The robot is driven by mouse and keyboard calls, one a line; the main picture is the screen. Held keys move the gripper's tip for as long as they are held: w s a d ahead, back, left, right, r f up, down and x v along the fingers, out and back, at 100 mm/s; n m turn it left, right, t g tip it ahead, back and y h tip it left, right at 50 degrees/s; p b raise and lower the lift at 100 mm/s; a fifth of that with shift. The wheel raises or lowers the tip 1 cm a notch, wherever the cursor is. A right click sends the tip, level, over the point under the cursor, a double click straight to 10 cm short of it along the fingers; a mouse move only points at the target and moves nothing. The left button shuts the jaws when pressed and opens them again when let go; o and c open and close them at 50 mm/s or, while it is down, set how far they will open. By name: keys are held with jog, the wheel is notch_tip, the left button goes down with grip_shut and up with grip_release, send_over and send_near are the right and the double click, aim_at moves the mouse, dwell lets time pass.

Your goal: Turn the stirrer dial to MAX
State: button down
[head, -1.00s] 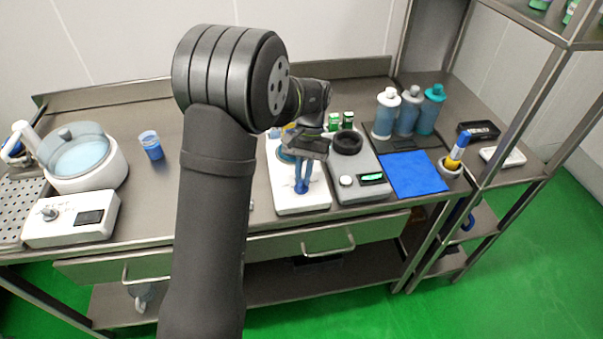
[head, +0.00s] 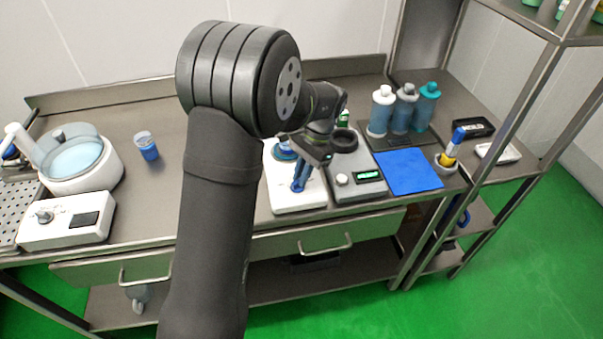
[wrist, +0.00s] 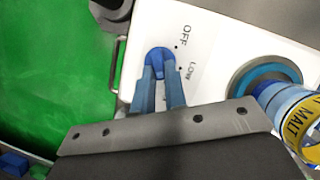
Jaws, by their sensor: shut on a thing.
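The stirrer is a white box (head: 288,204), seen from above in the head view. Its blue dial (wrist: 157,61) shows in the wrist view beside the printed words OFF and LOW. My gripper (wrist: 160,74) is shut on the dial, its two blue fingers on either side of the grip. The fingers partly cover further lettering below LOW, and I cannot tell which mark the dial points to. In the head view my gripper (head: 299,180) stands tilted over the front of the stirrer.
A grey scale (head: 357,190) stands close to the right of the stirrer, with a blue cloth (head: 413,171) beyond it. Several bottles (head: 403,110) stand behind. A blue cup (head: 147,146) and a white heated bath (head: 80,165) are at left, with clear bench between.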

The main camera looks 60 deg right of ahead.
dwell(0.3)
jog(key=c, duration=1.5)
grip_release()
jog(key=shift+o, duration=0.2)
jog(key=v, duration=1.7)
jog(key=shift+d+r, duration=0.2)
jog(key=shift+s, duration=0.1)
jog(key=x, duration=1.7)
jog(key=shift+a+f, duration=0.2)
